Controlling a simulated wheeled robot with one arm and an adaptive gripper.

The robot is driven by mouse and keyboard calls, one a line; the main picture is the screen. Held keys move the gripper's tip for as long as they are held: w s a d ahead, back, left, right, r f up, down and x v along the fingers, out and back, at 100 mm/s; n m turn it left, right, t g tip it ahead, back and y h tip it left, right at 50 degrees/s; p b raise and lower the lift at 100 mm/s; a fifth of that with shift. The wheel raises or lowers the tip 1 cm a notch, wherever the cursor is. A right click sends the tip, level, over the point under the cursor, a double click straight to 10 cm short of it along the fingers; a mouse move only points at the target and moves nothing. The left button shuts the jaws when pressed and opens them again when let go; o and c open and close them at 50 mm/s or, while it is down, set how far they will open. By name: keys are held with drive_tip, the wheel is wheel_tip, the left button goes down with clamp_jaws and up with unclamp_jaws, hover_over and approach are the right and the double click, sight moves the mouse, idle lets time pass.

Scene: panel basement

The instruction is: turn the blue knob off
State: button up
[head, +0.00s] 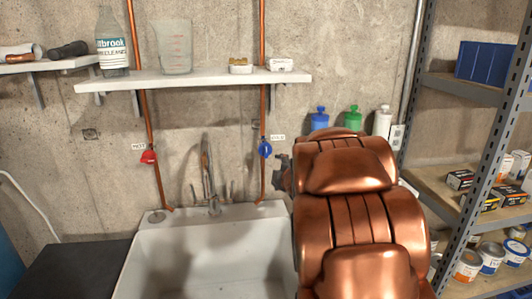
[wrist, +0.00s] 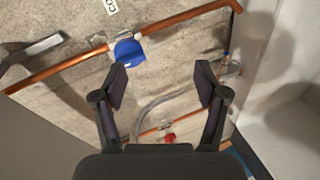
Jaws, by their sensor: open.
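The blue knob (head: 265,149) is a round valve handle on the right-hand copper pipe above the sink, next to a small white label. In the wrist view the blue knob (wrist: 129,52) is at the upper left of centre, on a copper pipe that runs diagonally. My gripper (wrist: 161,78) is open and empty. In the head view my gripper (head: 282,174) is mostly hidden behind my copper-coloured arm, and the visible part is just right of and below the knob.
A red knob (head: 149,157) is on the left-hand pipe. The white sink (head: 205,255) with a tap (head: 208,175) is below. A shelf (head: 190,81) with bottle and beaker is above. Several bottles stand behind my arm. A metal rack (head: 455,185) is at right.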

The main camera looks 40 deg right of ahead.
sight(267, 154)
drive_tip(key=shift+w+d+r+n+t+y, duration=0.35)
drive_tip(key=shift+n+t+y, duration=0.3)
drive_tip(key=shift+n, duration=0.3)
drive_tip(key=shift+w+d+r+n+t+y, duration=0.15)
drive_tip(key=shift+r+n+t+y, duration=0.25)
drive_tip(key=shift+n+t+y, duration=0.45)
drive_tip(key=shift+w+d+r+n+t+y, duration=0.25)
drive_tip(key=shift+w+r+n+t, duration=0.2)
drive_tip(key=shift+n, duration=0.65)
drive_tip(key=shift+w+p, duration=0.4)
drive_tip(key=shift+w, duration=0.15)
drive_tip(key=w+p, duration=0.1)
drive_tip(key=w, duration=0.4)
drive_tip(key=shift+w+d+f+p, duration=0.15)
drive_tip(key=shift+w+p, duration=0.25)
drive_tip(key=shift+w, duration=0.25)
drive_tip(key=c, duration=1.1)
drive_tip(key=shift+c, duration=0.2)
